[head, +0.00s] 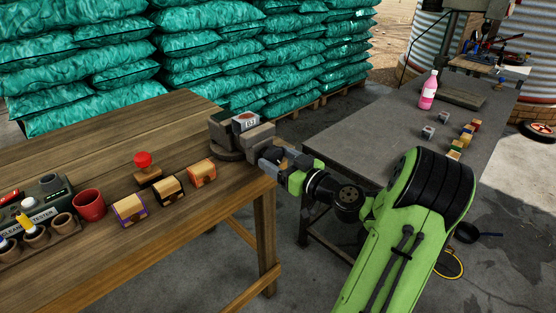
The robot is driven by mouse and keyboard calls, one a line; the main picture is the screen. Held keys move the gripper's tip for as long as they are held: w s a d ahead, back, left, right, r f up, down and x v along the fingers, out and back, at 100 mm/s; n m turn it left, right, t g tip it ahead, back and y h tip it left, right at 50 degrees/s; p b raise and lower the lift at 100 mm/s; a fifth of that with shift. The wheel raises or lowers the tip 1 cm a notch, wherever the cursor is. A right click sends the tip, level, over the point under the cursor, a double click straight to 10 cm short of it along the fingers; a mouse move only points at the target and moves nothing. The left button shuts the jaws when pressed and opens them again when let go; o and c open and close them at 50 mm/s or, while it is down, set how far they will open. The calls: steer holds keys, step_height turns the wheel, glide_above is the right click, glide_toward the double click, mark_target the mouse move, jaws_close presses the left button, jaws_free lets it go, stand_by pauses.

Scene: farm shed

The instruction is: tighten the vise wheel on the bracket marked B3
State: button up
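A grey vise (226,130) stands at the right end of the wooden table, near its corner. A block held in its jaws carries a label reading B3 (251,121); this looks like the marked bracket. My gripper (272,158) is at the right side of the vise, beside or around its screw end, just at the table edge. The vise wheel is not clearly visible; my gripper and the vise body seem to cover it. The fingers are small and partly hidden, so whether they are shut on anything does not show.
A grey table (370,143) to the right bears a pink bottle (429,90) and small blocks. Green sacks (200,45) are stacked behind.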

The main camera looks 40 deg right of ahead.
steer(key=c, duration=0.8)
steer(key=m+p, duration=0.3)
steer(key=m, duration=0.1)
steer(key=shift+r+m+p, duration=0.3)
steer(key=shift+r+p, duration=0.05)
steer(key=shift+p, duration=0.05)
steer(key=m+p, duration=0.2)
steer(key=m, duration=0.1)
steer(key=m+p, duration=0.5)
steer(key=m, duration=0.2)
steer(key=m+p, duration=0.3)
steer(key=m, duration=0.1)
steer(key=shift+p, duration=0.35)
steer(key=m+p, duration=0.3)
steer(key=m, duration=0.1)
steer(key=shift+m+p, duration=0.3)
steer(key=shift+m, duration=0.1)
steer(key=m+p, duration=0.3)
steer(key=m, duration=0.1)
steer(key=shift+w+f+m, duration=0.1)
steer(key=shift+m, duration=0.2)
steer(key=shift+f+m, duration=0.25)
steer(key=shift+m, duration=0.75)
steer(key=o, duration=0.9)
steer(key=shift+o, duration=1.4)
steer(key=shift+s, duration=0.25)
steer(key=shift+w, duration=0.15)
